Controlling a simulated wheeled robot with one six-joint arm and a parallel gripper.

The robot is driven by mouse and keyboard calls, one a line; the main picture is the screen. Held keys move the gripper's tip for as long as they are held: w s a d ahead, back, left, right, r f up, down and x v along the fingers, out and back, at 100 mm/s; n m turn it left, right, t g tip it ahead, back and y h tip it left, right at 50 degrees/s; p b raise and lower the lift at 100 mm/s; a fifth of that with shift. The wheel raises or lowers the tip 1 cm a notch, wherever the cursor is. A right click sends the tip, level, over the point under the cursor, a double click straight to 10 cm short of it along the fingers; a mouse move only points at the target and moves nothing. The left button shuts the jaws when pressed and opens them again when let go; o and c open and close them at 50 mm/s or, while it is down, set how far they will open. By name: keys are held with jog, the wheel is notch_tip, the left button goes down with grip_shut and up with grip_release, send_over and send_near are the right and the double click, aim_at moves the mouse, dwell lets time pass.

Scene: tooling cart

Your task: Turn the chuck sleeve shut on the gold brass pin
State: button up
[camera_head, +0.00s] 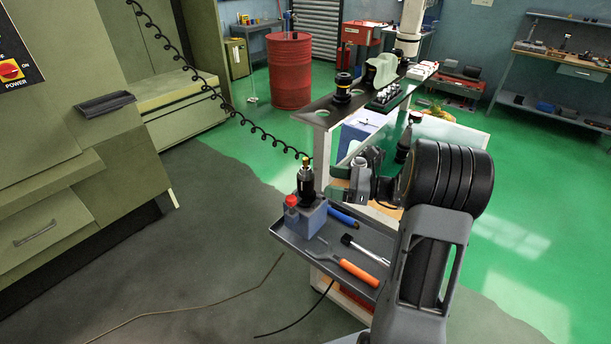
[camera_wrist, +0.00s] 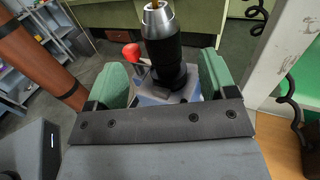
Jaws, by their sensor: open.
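The chuck (camera_head: 306,186) stands upright on a blue-grey block (camera_head: 308,216) at the left end of the cart tray. Its body is black, with a silver sleeve part (camera_wrist: 158,22) near the top in the wrist view. The gold brass pin (camera_head: 306,161) sticks up from its top; only its lower end (camera_wrist: 154,5) shows in the wrist view. My gripper (camera_head: 334,182) is level with the chuck, just to its right. In the wrist view my green fingers (camera_wrist: 163,76) are open and empty, one on each side of the chuck's lower body in the picture, touching nothing that I can see.
A red knob (camera_head: 291,201) sits on the block beside the chuck. The grey tray (camera_head: 322,254) holds a blue-handled tool (camera_head: 343,217), a dark-headed tool (camera_head: 364,249) and an orange-handled tool (camera_head: 359,272). A coiled black cable (camera_head: 236,119) hangs behind. A raised shelf (camera_head: 318,114) stands beyond.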

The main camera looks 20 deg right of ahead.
aim_at(306, 177)
jog(key=p+x, duration=0.1)
jog(key=x, duration=0.7)
jog(key=shift+f, duration=0.1)
jog(key=shift+c, duration=0.4)
jog(key=c, duration=0.7)
jog(key=shift+a, duration=0.2)
jog(key=shift+c, duration=0.8)
jog(key=shift+d, duration=0.1)
jog(key=shift+t+h, duration=0.3)
jog(key=shift+t, duration=0.1)
jog(key=shift+m+t, duration=0.4)
jog(key=shift+m, duration=0.1)
